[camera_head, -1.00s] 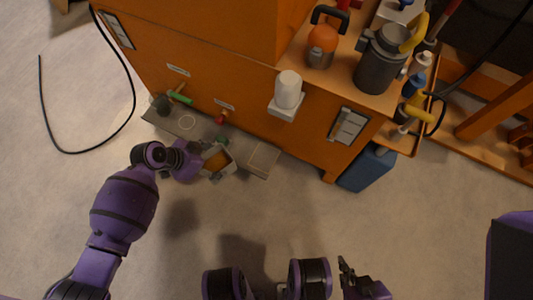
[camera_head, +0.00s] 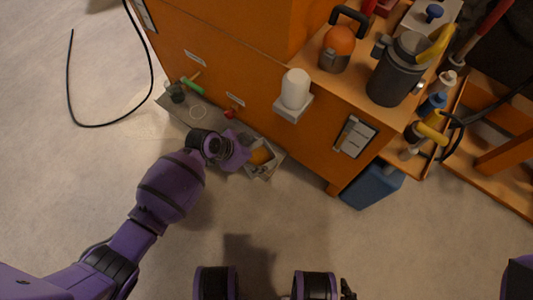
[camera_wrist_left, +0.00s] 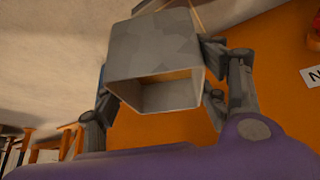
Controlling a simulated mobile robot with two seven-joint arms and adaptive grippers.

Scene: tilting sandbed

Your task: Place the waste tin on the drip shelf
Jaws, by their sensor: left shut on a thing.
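The waste tin (camera_wrist_left: 155,50) is a grey, square, open box in the left wrist view. My left gripper (camera_wrist_left: 160,88) is shut on it, with a finger on each side and the tin's opening turned toward the camera. In the head view my left gripper (camera_head: 248,156) holds the tin (camera_head: 265,170) at the right end of the drip shelf (camera_head: 212,124), a narrow grey ledge along the orange cabinet. The gripper partly hides the tin there, and I cannot tell whether it touches the shelf. A dark fragment of my right gripper (camera_head: 347,290) shows at the bottom edge; its fingers are unclear.
On the shelf's left part are a dark cup (camera_head: 177,95), a green-handled tool (camera_head: 191,87) and a white ring (camera_head: 198,112). A red-ended item (camera_head: 230,113) is nearby. A white dispenser (camera_head: 294,92) juts from the cabinet. A blue container (camera_head: 372,186) stands right. The front floor is clear.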

